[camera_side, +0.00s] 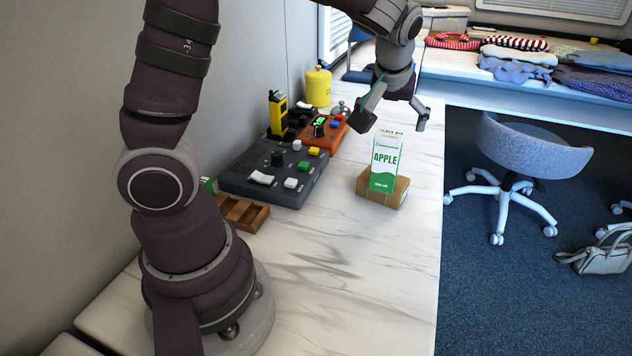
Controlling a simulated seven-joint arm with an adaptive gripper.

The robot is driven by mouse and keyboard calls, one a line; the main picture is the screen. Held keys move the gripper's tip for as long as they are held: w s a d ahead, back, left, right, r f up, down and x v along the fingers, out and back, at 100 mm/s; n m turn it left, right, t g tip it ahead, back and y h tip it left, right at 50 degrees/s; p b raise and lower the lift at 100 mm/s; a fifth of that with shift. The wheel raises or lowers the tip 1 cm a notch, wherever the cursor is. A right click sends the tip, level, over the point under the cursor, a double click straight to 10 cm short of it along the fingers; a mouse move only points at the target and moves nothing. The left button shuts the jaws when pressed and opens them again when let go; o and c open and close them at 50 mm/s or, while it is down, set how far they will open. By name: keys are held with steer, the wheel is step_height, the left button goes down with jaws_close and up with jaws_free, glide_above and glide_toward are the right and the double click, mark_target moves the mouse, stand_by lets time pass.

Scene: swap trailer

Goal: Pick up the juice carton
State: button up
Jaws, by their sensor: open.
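The juice carton (385,160) is white and green, with "APPLE" printed on its front. It stands upright at a cardboard box (397,192) on the marble-look counter; whether it rests on the box or just in front of it is hard to tell. My gripper (391,124) is open and empty. It hangs above the carton, its two fingers spread wide, one to the upper left and one to the upper right of the carton's top. I see no contact between the fingers and the carton.
A dark control panel (262,172) with buttons lies left of the carton, with an orange device (331,138) behind it. A wooden tray (241,212), a yellow canister (317,87) and a yellow tool (278,112) stand near the wall. The counter front (370,260) is clear.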

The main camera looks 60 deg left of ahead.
mark_target(389, 131)
steer(key=x, duration=0.9)
steer(key=shift+w+a+f, duration=0.15)
steer(key=shift+a+f, duration=0.05)
steer(key=shift+a, duration=0.1)
steer(key=c, duration=1.2)
steer(key=r, duration=0.4)
steer(key=shift+s+d, duration=0.2)
steer(key=shift+s, duration=0.15)
steer(key=s+d+r, duration=0.1)
steer(key=s+d, duration=0.3)
steer(key=s, duration=0.9)
steer(key=shift+s, duration=0.35)
steer(key=w+a, duration=0.2)
steer(key=w, duration=0.3)
steer(key=w+a, duration=0.2)
steer(key=w, duration=0.3)
steer(key=w+a+f, duration=0.1)
steer(key=w+a, duration=0.1)
steer(key=w, duration=0.4)
steer(key=shift+a, duration=0.15)
steer(key=shift+w+a+f, duration=0.1)
steer(key=shift+f, duration=0.8)
steer(key=shift+w+f, duration=0.15)
steer(key=shift+f, duration=0.75)
